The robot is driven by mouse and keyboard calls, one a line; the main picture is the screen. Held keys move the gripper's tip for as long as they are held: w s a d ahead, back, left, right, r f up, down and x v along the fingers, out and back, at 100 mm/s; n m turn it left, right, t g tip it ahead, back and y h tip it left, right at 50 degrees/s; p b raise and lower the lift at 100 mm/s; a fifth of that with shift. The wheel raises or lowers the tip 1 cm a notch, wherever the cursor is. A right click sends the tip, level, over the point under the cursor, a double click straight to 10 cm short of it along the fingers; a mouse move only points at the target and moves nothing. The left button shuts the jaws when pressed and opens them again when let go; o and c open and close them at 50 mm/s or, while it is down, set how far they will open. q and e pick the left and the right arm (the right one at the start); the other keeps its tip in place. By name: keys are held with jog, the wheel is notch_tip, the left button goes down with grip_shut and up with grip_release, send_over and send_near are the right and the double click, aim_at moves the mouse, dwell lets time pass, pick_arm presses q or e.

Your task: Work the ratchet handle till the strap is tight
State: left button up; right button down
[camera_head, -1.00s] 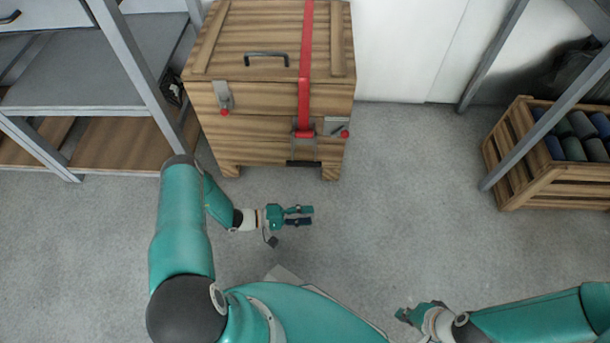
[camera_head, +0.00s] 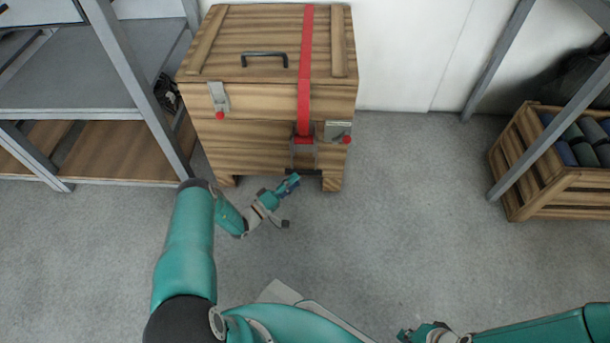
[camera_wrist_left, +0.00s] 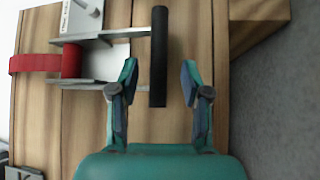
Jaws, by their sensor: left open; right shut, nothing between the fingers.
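A red strap (camera_head: 306,62) runs over the lid and down the front of a wooden crate (camera_head: 250,148). It ends at a metal ratchet (camera_head: 303,153) on the crate front. In the left wrist view the ratchet shows its red strap roll (camera_wrist_left: 71,60), metal side plates and a black bar handle (camera_wrist_left: 159,56). My left gripper (camera_head: 293,181) is open just in front of the handle. In the left wrist view its fingers (camera_wrist_left: 160,80) stand on either side of the handle's lower end, contact not clear. My right gripper (camera_head: 402,335) is shut and empty at the bottom right.
Latches with red knobs sit left (camera_head: 219,98) and right (camera_head: 338,131) of the strap on the crate. A grey shelf rack (camera_head: 80,80) stands close on the left. A slatted crate of rolls (camera_head: 545,190) stands right. The floor between is clear.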

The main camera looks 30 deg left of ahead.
pick_arm(q)
jog(key=shift+b+x, duration=0.7)
jog(key=shift+x, duration=2.1)
grip_shut()
